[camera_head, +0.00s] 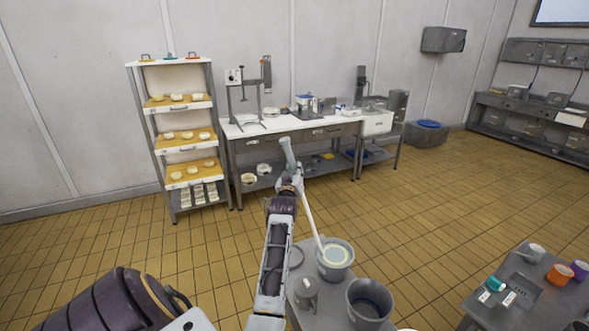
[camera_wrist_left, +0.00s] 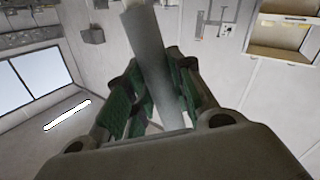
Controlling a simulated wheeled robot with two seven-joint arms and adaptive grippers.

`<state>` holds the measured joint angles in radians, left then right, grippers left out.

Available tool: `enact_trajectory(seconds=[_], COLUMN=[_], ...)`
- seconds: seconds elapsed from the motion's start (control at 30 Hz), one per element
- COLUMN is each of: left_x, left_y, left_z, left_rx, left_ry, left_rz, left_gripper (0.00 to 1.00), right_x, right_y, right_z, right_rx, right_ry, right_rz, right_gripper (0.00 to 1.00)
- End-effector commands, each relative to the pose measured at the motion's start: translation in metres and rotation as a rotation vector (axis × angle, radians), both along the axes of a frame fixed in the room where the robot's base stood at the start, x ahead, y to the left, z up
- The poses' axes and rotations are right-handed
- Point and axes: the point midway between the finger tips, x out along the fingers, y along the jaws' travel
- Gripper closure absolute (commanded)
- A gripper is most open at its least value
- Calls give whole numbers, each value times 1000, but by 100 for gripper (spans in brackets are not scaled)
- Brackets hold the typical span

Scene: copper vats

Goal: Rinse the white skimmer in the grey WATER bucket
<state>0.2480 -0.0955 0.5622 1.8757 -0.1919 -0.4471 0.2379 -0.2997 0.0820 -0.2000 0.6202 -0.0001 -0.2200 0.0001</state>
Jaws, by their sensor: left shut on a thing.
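My left gripper (camera_head: 291,183) is shut on the grey handle (camera_head: 287,152) of the skimmer. The handle also shows between the green-padded fingers in the left wrist view (camera_wrist_left: 155,65). The skimmer's white shaft (camera_head: 311,217) slants down from the gripper to a grey bucket (camera_head: 335,272) with pale, creamy-looking contents. Its lower end is at or inside that bucket; the head cannot be made out. A second grey bucket (camera_head: 370,302), with a darker inside, stands nearer and to the right. I cannot read a WATER label on either. My right gripper is not in view.
Another table at the right holds orange (camera_head: 559,274) and white cups. A shelf rack (camera_head: 160,125) and a workbench (camera_head: 290,128) line the back wall. Tiled floor between is clear.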

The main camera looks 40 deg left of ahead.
Motion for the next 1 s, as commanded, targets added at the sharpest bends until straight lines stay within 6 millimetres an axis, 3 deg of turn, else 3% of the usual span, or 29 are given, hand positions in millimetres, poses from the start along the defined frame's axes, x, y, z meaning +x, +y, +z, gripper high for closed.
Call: enact_trajectory(seconds=[0.23, 1.0], left_x=[0, -4], left_y=[0, -5], left_z=[-15, -15], left_rx=[0, 0], left_ry=[-2, -2], left_rz=[-1, 0], left_gripper=[100, 100], right_x=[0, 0], right_y=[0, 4], right_z=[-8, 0], right_rx=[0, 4], right_ry=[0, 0], right_rz=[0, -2], right_gripper=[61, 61])
